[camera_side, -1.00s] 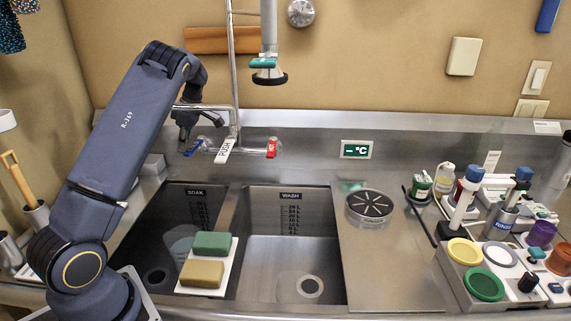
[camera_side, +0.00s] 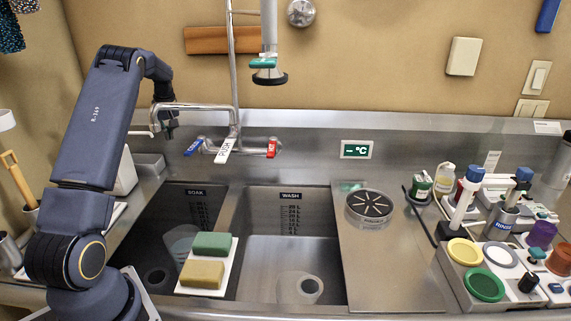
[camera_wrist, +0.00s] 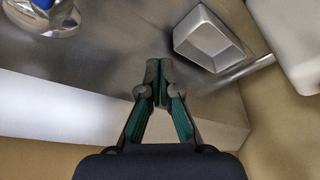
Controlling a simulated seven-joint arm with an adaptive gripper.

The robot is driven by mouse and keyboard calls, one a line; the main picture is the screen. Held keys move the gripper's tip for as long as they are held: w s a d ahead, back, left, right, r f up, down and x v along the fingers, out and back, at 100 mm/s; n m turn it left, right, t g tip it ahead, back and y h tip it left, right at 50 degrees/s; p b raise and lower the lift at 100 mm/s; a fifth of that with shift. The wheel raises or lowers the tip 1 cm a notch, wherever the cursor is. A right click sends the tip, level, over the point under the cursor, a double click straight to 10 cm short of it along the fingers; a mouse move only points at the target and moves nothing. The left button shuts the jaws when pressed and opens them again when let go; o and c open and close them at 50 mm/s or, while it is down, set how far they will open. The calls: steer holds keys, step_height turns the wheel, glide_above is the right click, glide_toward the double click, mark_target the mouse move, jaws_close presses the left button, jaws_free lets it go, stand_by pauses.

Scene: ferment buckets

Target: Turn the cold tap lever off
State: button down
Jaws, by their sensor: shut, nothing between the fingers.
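The blue cold tap lever (camera_side: 193,147) is on the left end of the chrome tap body, on the back wall above the sinks. It points down and to the left. The red lever (camera_side: 271,147) is on the right end, with a white PUSH lever (camera_side: 226,150) between them. My gripper (camera_side: 170,136) is left of the blue lever, apart from it and partly behind the spout. In the wrist view my gripper (camera_wrist: 157,68) is shut and empty. The blue lever (camera_wrist: 42,3) shows only at the top left edge there, cut off.
A chrome spout (camera_side: 190,107) reaches left past my gripper. A small grey open box (camera_wrist: 208,40) lies ahead right of the fingers in the wrist view. Green and yellow sponges (camera_side: 212,244) lie on a white board over the sinks. The counter's right side is crowded.

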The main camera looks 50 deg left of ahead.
steer(key=v, duration=1)
step_height(320, 180, up, 9)
steer(key=m+t, duration=0.2)
steer(key=t, duration=0.1)
glide_above(195, 146)
steer(key=w+d, duration=0.1)
steer(key=d, duration=0.1)
steer(key=s+d+r+m+t+h, duration=0.15)
steer(key=d+r, duration=0.25)
steer(key=d, duration=0.7)
steer(key=s+d+r+m+t+h, duration=0.15)
steer(key=d+r, duration=0.25)
steer(key=d, duration=0.7)
steer(key=w+a+f+n+g+h, duration=0.1)
steer(key=a+f+n+g, duration=0.1)
steer(key=a+n, duration=0.4)
steer(key=w+a+f+n+g, duration=0.1)
steer(key=a+f+n, duration=0.2)
steer(key=a, duration=0.5)
steer(key=s+a+f+n+g+h, duration=0.1)
steer(key=s+a+f+n, duration=0.25)
steer(key=a+f, duration=0.35)
steer(key=s+a+f+n+g+h, duration=0.1)
steer(key=s+a+f+n, duration=0.1)
steer(key=s+a+f, duration=0.5)
steer(key=w+d+f, duration=0.2)
steer(key=w+f, duration=0.4)
steer(key=f, duration=0.2)
steer(key=shift+w+d, duration=0.25)
steer(key=shift+d, duration=0.05)
